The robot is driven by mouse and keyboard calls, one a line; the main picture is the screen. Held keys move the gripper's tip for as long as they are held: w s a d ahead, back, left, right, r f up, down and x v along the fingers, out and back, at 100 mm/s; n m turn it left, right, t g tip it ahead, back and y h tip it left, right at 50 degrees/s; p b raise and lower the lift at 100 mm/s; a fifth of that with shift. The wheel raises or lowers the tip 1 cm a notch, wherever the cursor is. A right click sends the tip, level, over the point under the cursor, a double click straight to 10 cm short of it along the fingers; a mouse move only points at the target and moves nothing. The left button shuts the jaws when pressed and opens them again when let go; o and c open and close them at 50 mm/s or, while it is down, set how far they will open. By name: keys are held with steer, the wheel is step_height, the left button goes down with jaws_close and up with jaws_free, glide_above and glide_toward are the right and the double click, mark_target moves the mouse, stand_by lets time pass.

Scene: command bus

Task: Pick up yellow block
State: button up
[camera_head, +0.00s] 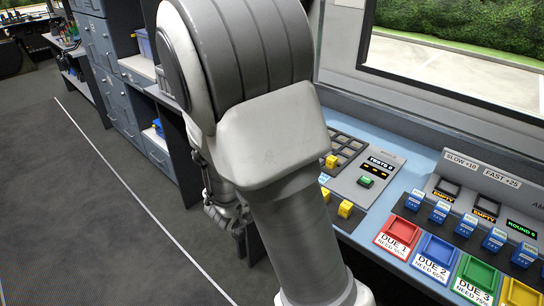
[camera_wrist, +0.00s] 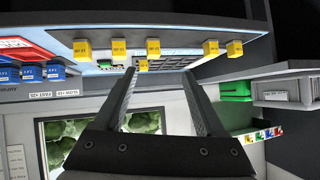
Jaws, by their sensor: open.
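Several small yellow blocks show, and I cannot tell which one the task means. In the head view, one yellow block (camera_head: 331,161) sits by the dark grid on the console, and another yellow block (camera_head: 345,209) sits nearer the front edge; others are partly hidden by my arm. In the wrist view, a row of them includes a yellow block (camera_wrist: 153,47), with a smaller one (camera_wrist: 142,65) below it. My gripper (camera_wrist: 161,75) is open, its fingers apart with nothing held. In the head view my arm mostly hides it beside the console.
The blue console (camera_head: 378,231) holds a red tray (camera_head: 399,236), a blue tray (camera_head: 435,255), green and yellow trays, and several blue blocks (camera_head: 440,211). A window wall stands behind. Grey cabinets (camera_head: 112,85) line the left. The dark floor (camera_head: 65,200) is clear.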

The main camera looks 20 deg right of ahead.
steer(key=d+f+h+b, duration=0.1)
steer(key=d+f, duration=0.1)
steer(key=d, duration=0.2)
steer(key=d+f+g+h+b, duration=0.1)
steer(key=d+f, duration=0.1)
steer(key=d, duration=0.3)
steer(key=d+f+m+g+h+b, duration=0.1)
steer(key=d+f+b, duration=0.1)
steer(key=d, duration=0.3)
steer(key=shift+s+d+f+h, duration=0.15)
steer(key=shift+d+f+h, duration=0.05)
steer(key=shift+f+h, duration=0.2)
steer(key=b+x, duration=0.1)
steer(key=x, duration=0.3)
steer(key=shift+d+f+b, duration=0.1)
steer(key=shift+f+b, duration=0.25)
steer(key=shift+f, duration=0.05)
steer(key=shift+w+d, duration=0.35)
jaws_close()
